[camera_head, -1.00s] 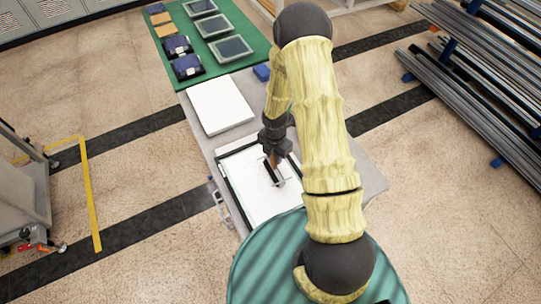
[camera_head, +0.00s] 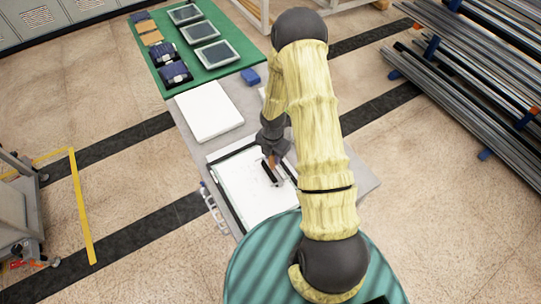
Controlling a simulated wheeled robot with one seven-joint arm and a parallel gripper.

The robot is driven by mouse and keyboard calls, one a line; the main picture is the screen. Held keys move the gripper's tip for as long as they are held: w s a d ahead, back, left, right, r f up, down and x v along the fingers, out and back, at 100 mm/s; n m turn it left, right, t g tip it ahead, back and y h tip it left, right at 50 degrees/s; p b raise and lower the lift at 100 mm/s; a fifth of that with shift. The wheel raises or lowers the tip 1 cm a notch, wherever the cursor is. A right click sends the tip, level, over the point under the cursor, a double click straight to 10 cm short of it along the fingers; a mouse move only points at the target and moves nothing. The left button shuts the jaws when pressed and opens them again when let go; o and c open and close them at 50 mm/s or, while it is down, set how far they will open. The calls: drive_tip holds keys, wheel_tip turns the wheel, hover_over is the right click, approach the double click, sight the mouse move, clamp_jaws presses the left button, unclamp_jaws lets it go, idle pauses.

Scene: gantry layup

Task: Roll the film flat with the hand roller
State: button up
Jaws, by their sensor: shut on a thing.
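The film (camera_head: 250,203) looks like a pale sheet on a flat white board with a dark edge strip along its left and far sides, at the near end of the table. My gripper (camera_head: 272,158) is over the board, shut on the hand roller (camera_head: 270,172), which has a brownish handle and a dark roller. The roller is at the sheet's surface; I cannot tell whether it presses on it. My arm hides the right part of the board.
The grey table (camera_head: 243,98) also bears a white slab (camera_head: 207,111), a blue block (camera_head: 250,76) and a green mat (camera_head: 226,28) with framed panels and dark blue devices. A pipe rack (camera_head: 480,75) stands at right.

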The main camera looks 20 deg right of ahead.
drive_tip(key=shift+s+a+b, duration=0.15)
drive_tip(key=shift+a+b, duration=0.1)
drive_tip(key=shift+a, duration=0.45)
drive_tip(key=shift+s+a+b, duration=0.15)
drive_tip(key=shift+a+b, duration=0.1)
drive_tip(key=shift+a, duration=0.4)
drive_tip(key=shift+f, duration=0.1)
drive_tip(key=shift+s+a, duration=0.1)
drive_tip(key=shift+a, duration=0.3)
drive_tip(key=shift+s+a+b, duration=0.2)
drive_tip(key=shift+a+b, duration=0.1)
drive_tip(key=shift+a, duration=0.65)
